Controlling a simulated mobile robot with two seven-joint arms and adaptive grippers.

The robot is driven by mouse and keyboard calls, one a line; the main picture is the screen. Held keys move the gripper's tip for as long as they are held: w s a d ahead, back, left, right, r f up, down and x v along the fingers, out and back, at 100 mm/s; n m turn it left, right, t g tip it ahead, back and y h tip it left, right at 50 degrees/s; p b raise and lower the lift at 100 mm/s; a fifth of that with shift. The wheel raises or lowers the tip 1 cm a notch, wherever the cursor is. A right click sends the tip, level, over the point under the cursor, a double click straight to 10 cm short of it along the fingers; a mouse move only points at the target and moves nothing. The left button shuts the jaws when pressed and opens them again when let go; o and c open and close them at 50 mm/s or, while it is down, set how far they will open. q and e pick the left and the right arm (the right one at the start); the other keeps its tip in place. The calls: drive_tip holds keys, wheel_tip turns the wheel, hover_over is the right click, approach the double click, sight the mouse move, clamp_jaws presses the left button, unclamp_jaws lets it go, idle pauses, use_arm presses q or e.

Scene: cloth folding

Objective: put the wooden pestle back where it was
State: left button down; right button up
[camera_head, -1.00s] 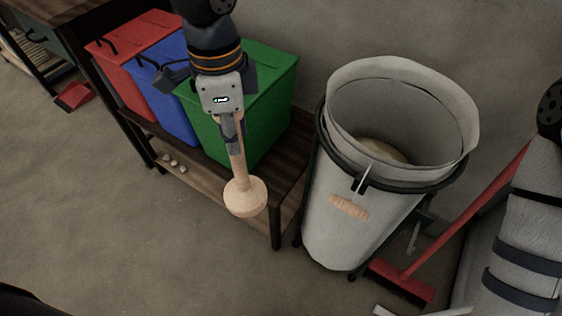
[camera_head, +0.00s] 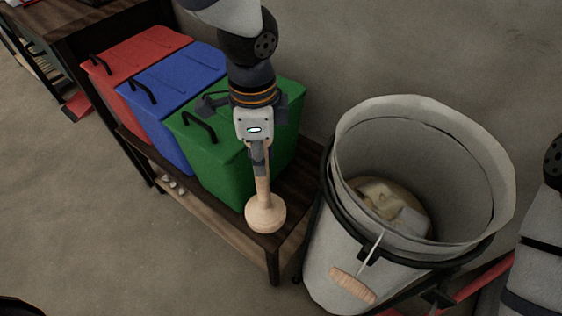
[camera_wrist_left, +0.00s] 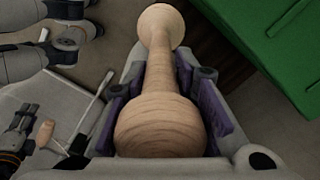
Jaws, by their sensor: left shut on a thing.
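The wooden pestle (camera_head: 265,213) is pale, with a slim shaft and a wide round head. It hangs upright with the head down, in front of the green bin in the head view. My left gripper (camera_head: 259,165) is shut on its shaft. In the left wrist view the purple-lined fingers (camera_wrist_left: 170,95) flank the pestle (camera_wrist_left: 160,128), which runs lengthwise between them. The head overlaps the near corner of the low shelf (camera_head: 283,228); I cannot tell whether it touches. My right gripper does not show clearly in either view.
Red (camera_head: 125,60), blue (camera_head: 172,90) and green (camera_head: 228,160) lidded bins stand on the shelf. A large whitish bucket (camera_head: 335,240) with a wooden-grip handle (camera_head: 352,286) stands to the right, pale contents (camera_head: 390,205) inside. Small pale objects (camera_head: 174,185) lie on the lower board.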

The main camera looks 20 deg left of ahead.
use_arm(q)
drive_tip(key=w+d+f+b, duration=0.1)
drive_tip(key=w+f+b, duration=0.1)
drive_tip(key=w+f, duration=0.5)
wheel_tip(320, 180, down, 3)
drive_tip(key=shift+d+r, duration=0.15)
drive_tip(key=shift+d, duration=0.1)
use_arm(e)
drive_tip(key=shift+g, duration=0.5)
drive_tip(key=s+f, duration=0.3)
use_arm(q)
drive_tip(key=shift+s, duration=0.1)
drive_tip(key=c, duration=1.3)
unclamp_jaws()
drive_tip(key=shift+f, duration=0.2)
wheel_tip(320, 180, up, 12)
drive_tip(key=p, duration=0.1)
drive_tip(key=shift+r, duration=0.15)
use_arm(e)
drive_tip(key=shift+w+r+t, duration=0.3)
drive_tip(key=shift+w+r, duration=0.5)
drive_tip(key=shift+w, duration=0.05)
